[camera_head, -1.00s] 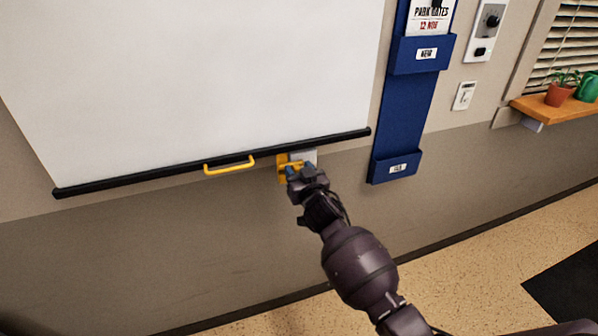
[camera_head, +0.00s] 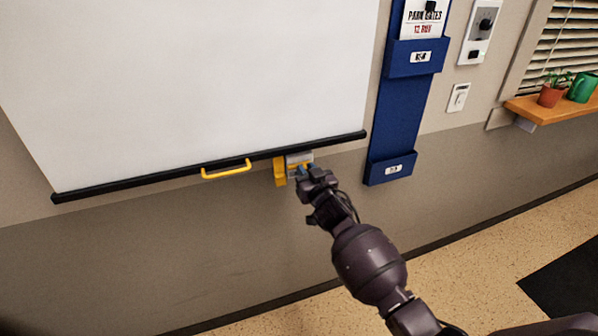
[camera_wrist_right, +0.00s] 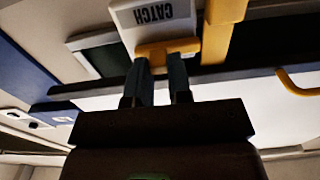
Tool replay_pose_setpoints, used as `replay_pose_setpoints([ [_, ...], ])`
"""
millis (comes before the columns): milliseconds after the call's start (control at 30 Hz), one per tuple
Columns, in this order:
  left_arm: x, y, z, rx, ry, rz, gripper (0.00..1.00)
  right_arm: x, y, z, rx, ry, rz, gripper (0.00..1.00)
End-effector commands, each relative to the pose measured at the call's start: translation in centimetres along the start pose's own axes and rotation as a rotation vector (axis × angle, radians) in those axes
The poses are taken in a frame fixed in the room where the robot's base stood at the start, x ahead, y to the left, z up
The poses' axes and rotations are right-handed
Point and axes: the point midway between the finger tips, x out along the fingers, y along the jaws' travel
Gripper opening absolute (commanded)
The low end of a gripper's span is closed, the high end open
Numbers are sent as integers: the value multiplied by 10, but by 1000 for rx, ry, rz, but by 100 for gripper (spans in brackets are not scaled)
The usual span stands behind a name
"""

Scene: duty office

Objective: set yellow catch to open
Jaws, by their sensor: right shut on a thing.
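The yellow catch is on the wall just under the black bottom bar of the white screen. Its yellow bracket (camera_head: 280,172) stands left of a grey plate (camera_head: 299,158) in the head view. In the right wrist view the plate (camera_wrist_right: 165,14) reads "CATCH" upside down, with the yellow tab (camera_wrist_right: 166,49) in front of it and the bracket (camera_wrist_right: 217,40) to the right. My right gripper (camera_head: 303,171) is shut on the yellow tab; its fingers (camera_wrist_right: 162,72) sit either side of it. The fingers partly hide the tab in the head view. My left gripper is out of view.
The white screen (camera_head: 190,80) hangs above, with a yellow handle (camera_head: 226,169) on its black bar (camera_head: 130,184). A blue wall rack (camera_head: 401,115) hangs to the right. A wooden shelf (camera_head: 560,106) with pots is at far right. The wall below is clear.

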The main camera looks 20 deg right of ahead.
Motion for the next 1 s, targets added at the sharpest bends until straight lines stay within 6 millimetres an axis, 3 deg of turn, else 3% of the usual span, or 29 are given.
replay_pose_setpoints([
  [167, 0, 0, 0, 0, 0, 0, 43, 0, 5, 0, -2, 0, 9, 0],
  [200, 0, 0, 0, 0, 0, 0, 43, 0, 6, 0, -2, 0, 9, 20],
  [367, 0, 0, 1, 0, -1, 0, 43, 0, 5, 0, -2, 1, 9, 45],
  [733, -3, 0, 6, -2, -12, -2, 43, -4, 4, 0, -1, 0, 6, 45],
  [1000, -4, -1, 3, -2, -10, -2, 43, -40, 4, 0, 0, 0, 7, 45],
])
